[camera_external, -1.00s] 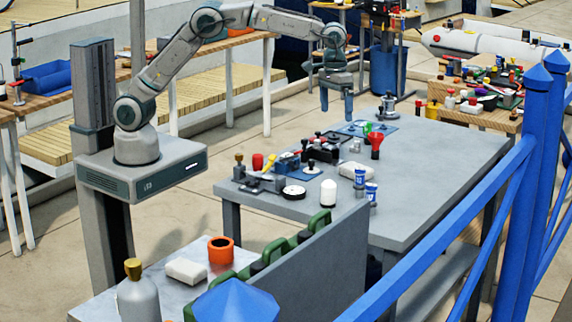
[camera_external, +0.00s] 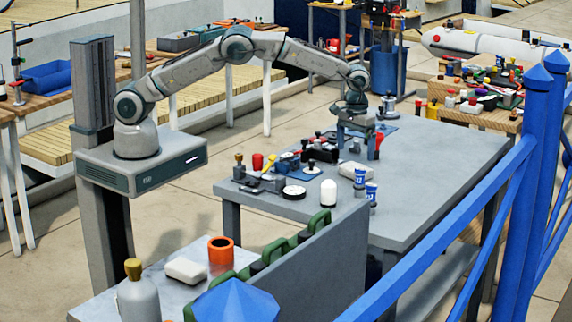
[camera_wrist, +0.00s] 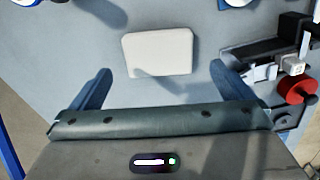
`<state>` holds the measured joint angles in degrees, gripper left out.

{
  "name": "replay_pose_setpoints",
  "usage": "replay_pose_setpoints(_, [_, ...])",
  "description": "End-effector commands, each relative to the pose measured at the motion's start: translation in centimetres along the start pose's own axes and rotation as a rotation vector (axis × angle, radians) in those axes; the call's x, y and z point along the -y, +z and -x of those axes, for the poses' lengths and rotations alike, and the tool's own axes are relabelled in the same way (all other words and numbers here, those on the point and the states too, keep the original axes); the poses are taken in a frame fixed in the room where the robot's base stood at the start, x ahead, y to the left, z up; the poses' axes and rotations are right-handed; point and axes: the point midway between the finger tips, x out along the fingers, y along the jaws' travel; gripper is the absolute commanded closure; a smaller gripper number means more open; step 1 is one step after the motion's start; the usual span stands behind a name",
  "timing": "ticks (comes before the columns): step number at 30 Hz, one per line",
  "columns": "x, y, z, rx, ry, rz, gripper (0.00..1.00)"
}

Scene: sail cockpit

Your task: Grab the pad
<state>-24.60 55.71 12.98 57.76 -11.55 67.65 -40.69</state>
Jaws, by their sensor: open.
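A white rounded pad (camera_external: 353,170) lies flat on the grey table (camera_external: 430,180). In the wrist view the pad (camera_wrist: 158,53) is ahead of my gripper, between the lines of its two fingers. My gripper (camera_external: 357,143) points down above the table, slightly behind the pad in the external view. In the wrist view my gripper (camera_wrist: 160,70) has its blue fingers spread wide apart with nothing held. The pad is unobstructed in the wrist view.
A second white block (camera_external: 187,270) lies on the near bench.

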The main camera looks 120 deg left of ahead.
Motion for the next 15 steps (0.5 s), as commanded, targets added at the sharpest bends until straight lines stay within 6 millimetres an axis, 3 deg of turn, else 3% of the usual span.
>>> replay_pose_setpoints(15, [-0.2, 0.1, -5.3, 0.001, 0.000, 0.000, 0.00])
